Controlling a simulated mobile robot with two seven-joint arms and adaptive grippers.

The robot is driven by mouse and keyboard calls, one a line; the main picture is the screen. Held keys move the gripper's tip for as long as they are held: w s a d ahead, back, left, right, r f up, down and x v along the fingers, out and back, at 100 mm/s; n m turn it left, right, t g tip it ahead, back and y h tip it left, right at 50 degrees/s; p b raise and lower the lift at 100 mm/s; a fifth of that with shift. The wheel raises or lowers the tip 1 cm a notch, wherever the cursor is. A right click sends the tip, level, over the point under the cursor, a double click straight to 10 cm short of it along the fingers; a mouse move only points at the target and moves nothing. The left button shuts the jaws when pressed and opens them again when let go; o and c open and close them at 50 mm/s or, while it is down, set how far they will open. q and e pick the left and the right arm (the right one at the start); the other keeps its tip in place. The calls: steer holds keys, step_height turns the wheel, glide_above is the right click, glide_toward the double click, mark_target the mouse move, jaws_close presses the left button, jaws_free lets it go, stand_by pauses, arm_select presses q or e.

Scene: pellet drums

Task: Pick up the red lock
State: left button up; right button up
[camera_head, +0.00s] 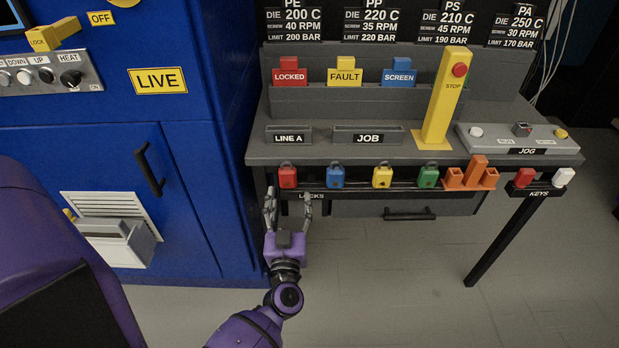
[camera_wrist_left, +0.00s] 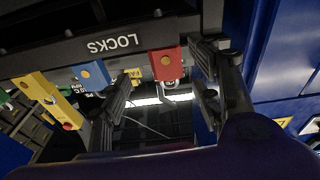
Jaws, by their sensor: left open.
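The red lock (camera_head: 287,178) hangs at the left end of the lock rail under the front edge of the grey bench. In the left wrist view the red lock (camera_wrist_left: 166,64) shows between the two fingers, apart from both as far as I can tell. My left gripper (camera_head: 289,197) is open, just below and in front of the red lock, with a finger to each side. The fingers also show spread in the left wrist view (camera_wrist_left: 161,78). My right gripper is not in view.
Blue (camera_head: 336,177), yellow (camera_head: 382,177) and green (camera_head: 428,177) locks hang along the same rail to the right. An orange holder (camera_head: 471,174) sits beyond them. A blue cabinet (camera_head: 120,130) stands close on the left. The floor below is clear.

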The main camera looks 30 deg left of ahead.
mark_target(287, 181)
arm_select(q)
steer(key=shift+a+r, duration=0.15)
steer(key=shift+a, duration=0.2)
steer(key=x, duration=0.7)
steer(key=shift+a+r, duration=0.25)
steer(key=shift+r, duration=0.15)
steer(key=c, duration=1.4)
